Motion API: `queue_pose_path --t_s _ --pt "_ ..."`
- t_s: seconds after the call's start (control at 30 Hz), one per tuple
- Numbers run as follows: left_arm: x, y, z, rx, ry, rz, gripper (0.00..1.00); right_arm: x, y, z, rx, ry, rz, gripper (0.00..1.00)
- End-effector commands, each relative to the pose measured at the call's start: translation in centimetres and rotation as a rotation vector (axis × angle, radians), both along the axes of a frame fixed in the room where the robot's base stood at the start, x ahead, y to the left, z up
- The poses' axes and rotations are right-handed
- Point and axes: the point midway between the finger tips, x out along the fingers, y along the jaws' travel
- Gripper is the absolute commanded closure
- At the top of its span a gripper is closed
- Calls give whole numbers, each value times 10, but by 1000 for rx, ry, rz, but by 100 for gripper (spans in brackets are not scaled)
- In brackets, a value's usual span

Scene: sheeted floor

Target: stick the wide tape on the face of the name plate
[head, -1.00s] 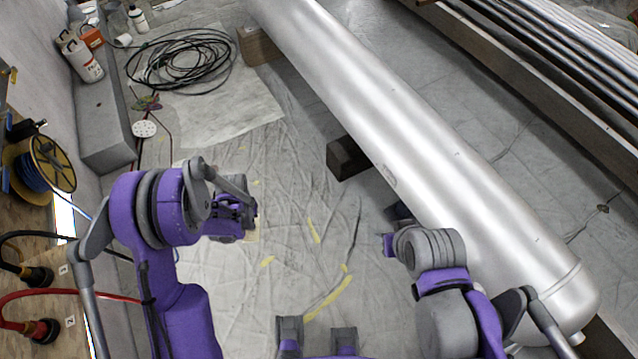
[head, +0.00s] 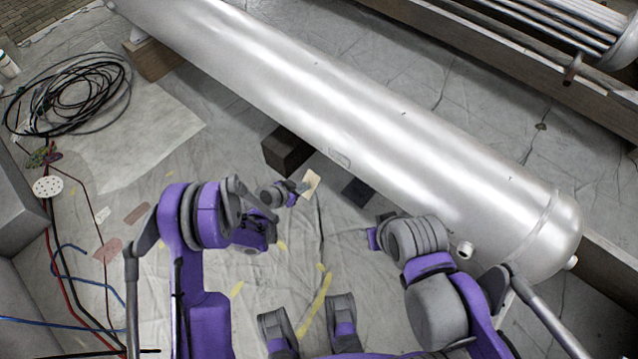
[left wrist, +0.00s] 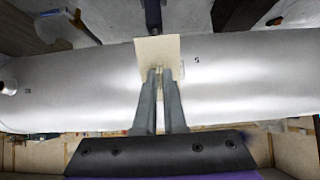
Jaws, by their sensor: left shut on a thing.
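My left gripper (head: 300,187) is shut on a cream, flat rectangular piece, the wide tape (head: 311,184). The tape also shows upright between the fingertips in the left wrist view (left wrist: 158,52). It is in front of the big silver vessel (head: 400,125); whether it touches the vessel cannot be told. A small outlined rectangle on the vessel's near side, apparently the name plate (head: 340,158), is up and right of the tape in the head view.
A dark block (head: 287,151) stands under the vessel, close to my left gripper. Coiled black cable (head: 70,95) lies at the upper left, with red and blue hoses below it. The sheeted floor (head: 205,150) left of the block is mostly clear.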

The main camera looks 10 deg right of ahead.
Motion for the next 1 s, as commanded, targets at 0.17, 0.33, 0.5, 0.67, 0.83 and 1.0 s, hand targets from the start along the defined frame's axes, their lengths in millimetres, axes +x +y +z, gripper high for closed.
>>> queue_pose_path --t_s 0.17,0.33,0.5,0.67,0.83,1.0 --pt "23 -38 -31 -241 -157 -97 100 0 0 -45 0 15 0 53" --pt "45 -62 -58 -445 -298 -80 100 3 0 -84 0 29 0 53" --pt "60 -69 -75 -541 -395 -13 100 5 0 -107 0 36 0 53" --pt "65 -69 -78 -566 -430 17 100 6 0 -112 0 38 0 53" --pt "65 -69 -76 -568 -433 19 100 6 0 -111 0 38 0 53" --pt "65 -69 -77 -568 -433 18 100 6 0 -112 0 38 0 53"
